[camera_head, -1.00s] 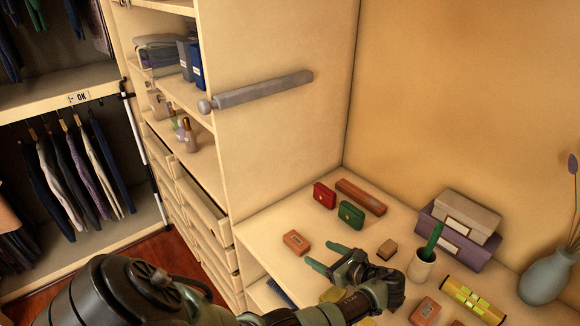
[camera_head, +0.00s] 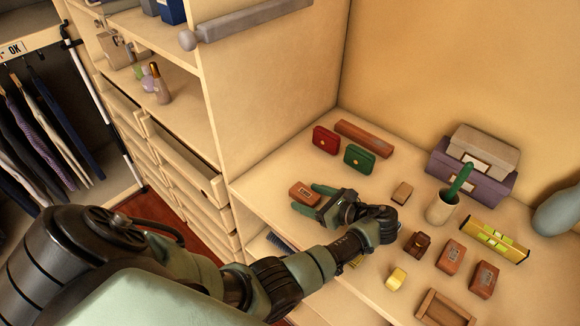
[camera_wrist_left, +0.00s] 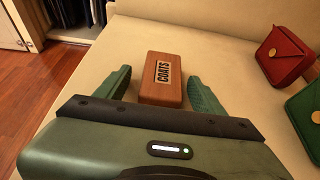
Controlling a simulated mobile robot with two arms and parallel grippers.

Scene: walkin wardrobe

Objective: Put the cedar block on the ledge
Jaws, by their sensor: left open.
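A reddish-brown wooden block (camera_head: 303,193) lies flat on the cream counter (camera_head: 262,188). In the left wrist view this block (camera_wrist_left: 161,80) carries a label reading COATS. My left gripper (camera_head: 314,199) is open, low over the counter, with its green fingers reaching to either side of the block. In the left wrist view the gripper (camera_wrist_left: 158,88) shows gaps between both fingers and the block. Similar labelled blocks (camera_head: 451,256) (camera_head: 484,279) lie at the right. I cannot tell which surface is the ledge.
Red (camera_head: 326,140) and green (camera_head: 359,158) pouches and a long brown box (camera_head: 364,138) lie behind my gripper. A cup (camera_head: 441,209), stacked boxes (camera_head: 472,171) and a yellow level (camera_head: 495,241) crowd the right. An open drawer (camera_head: 180,158) stands left.

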